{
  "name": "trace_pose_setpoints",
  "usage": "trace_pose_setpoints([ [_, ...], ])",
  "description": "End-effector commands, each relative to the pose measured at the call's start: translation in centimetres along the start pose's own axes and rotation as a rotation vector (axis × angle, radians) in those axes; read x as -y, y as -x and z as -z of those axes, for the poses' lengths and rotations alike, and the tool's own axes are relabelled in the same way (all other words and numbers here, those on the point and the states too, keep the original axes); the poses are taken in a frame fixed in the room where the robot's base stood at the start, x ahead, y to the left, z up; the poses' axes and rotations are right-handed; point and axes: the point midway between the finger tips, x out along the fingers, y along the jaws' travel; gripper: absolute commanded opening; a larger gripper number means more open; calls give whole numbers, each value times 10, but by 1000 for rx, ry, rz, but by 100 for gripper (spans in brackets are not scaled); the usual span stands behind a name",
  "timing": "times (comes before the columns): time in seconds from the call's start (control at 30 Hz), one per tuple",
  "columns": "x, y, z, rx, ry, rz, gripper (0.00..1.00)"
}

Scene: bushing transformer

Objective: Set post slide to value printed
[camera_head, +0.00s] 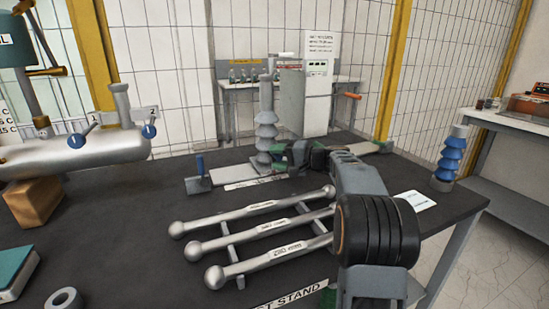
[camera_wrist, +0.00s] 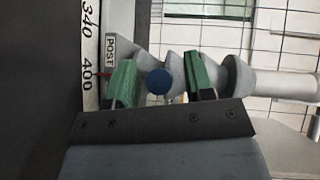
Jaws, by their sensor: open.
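The post (camera_head: 265,135) is a grey ribbed column standing upright near the back of the dark table in the head view. A white scale strip (camera_wrist: 89,45) with 340 and 400 runs along the left in the wrist view, beside a POST label (camera_wrist: 111,50). A thin red pointer (camera_wrist: 103,74) lies at the scale close to 400. My gripper (camera_head: 297,152) is beside the post's foot. In the wrist view its green fingers (camera_wrist: 162,79) are apart, with a blue round knob (camera_wrist: 159,82) showing between them; whether they touch it, I cannot tell.
Three silver ball-ended bars (camera_head: 260,232) lie on the table in front of my arm. A blue-handled block (camera_head: 198,176) stands left of the post. A white card (camera_head: 414,199) and a blue ribbed insulator (camera_head: 452,158) are at the right. A silver tank (camera_head: 80,147) is at the left.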

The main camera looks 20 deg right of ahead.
Motion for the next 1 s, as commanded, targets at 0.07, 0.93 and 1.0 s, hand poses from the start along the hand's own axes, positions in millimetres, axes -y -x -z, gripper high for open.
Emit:
trace_pose_setpoints([
  [0.07, 1, 16, 1, -5, -1, -1, 48],
  [0.93, 0, 125, 0, 0, -1, -1, 48],
  [1.0, 0, 124, 0, 1, -1, -1, 48],
])
